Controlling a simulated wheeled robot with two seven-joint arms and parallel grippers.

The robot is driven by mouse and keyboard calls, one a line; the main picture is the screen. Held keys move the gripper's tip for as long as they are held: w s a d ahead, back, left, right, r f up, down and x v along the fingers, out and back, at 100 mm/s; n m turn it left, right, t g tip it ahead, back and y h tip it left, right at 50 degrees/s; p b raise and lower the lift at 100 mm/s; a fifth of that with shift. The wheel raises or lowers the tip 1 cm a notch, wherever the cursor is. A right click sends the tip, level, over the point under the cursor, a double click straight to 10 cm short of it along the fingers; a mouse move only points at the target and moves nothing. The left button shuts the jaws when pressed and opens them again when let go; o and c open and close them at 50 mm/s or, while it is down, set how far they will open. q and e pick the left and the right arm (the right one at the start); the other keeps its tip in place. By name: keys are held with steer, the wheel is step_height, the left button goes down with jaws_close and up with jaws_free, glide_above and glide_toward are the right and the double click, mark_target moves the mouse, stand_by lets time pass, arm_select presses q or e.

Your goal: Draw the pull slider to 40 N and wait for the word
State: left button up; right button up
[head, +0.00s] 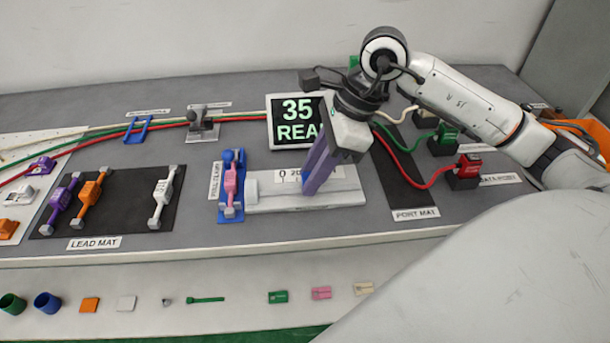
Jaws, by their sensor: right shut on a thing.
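The pull slider (275,201) is a long pale rail on the table, with a white block at its left end and a printed scale along its back. My right gripper (311,188) comes down from the upper right onto the rail, right of its middle. It is shut, and its long purple fingers hide the part it holds and some of the scale. The display (296,118) behind the rail reads 35 in green, with "REA" below and the rest covered by my arm. My left gripper is not in view.
A blue clamp (231,205) with a pink lead stands just left of the rail. The lead mat (130,208) lies farther left. The port mat (407,195), with red and green plugs beside it, is at right. Small parts line the front ledge.

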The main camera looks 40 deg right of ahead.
steer(key=shift+s+d+f, duration=0.1)
steer(key=shift+s+d, duration=0.05)
steer(key=shift+d, duration=0.25)
steer(key=o, duration=0.9)
steer(key=shift+s+d+r, duration=0.1)
steer(key=shift+d+r, duration=0.05)
steer(key=shift+r, duration=0.45)
steer(key=v, duration=0.9)
steer(key=shift+s+r, duration=0.15)
